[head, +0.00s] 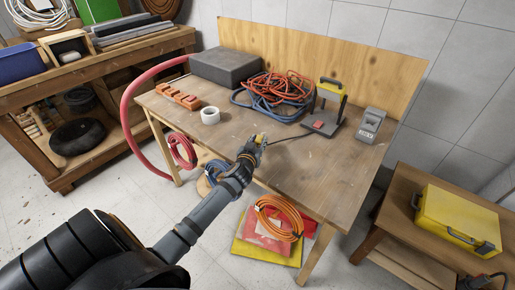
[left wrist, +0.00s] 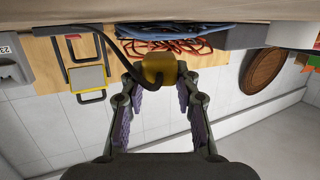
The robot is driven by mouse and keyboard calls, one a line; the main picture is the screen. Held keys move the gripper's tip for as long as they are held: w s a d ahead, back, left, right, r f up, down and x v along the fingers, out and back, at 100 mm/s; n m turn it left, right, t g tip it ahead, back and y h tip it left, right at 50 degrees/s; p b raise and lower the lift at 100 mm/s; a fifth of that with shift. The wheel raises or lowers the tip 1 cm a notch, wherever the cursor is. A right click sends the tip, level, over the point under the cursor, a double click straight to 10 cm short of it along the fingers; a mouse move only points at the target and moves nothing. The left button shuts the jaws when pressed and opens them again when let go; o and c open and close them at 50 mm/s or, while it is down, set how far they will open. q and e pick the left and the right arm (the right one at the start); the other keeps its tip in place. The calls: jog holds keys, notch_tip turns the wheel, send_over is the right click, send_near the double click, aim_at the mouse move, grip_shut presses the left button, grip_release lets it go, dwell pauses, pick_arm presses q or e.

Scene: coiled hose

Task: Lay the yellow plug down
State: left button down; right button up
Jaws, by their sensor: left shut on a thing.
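The yellow plug (head: 261,138) is held in the fingertips of my left gripper (head: 256,144), just over the front part of the wooden table (head: 225,145). In the left wrist view the plug (left wrist: 158,69) sits between the two fingers of the gripper (left wrist: 160,78), which are shut on it. A black cable (head: 290,138) runs from the plug toward the yellow and black work lamp (head: 332,90) on its dark base. I cannot tell whether the plug touches the tabletop. My right gripper is not in view.
A tangle of red and blue hose (head: 275,92), a white tape roll (head: 210,116), orange blocks (head: 180,97) and a grey device (head: 370,125) stand on the table. A yellow case (head: 455,215) is on the lower right table. The front right tabletop is clear.

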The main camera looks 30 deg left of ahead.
pick_arm(q)
jog(key=shift+w+a+f, duration=0.1)
jog(key=shift+a+f, duration=0.05)
jog(key=shift+f, duration=0.05)
notch_tip(320, 180, down, 3)
jog(key=shift+w+f, duration=0.1)
jog(key=shift+f+b, duration=0.15)
jog(key=shift+b, duration=0.25)
jog(key=c, duration=1)
grip_release()
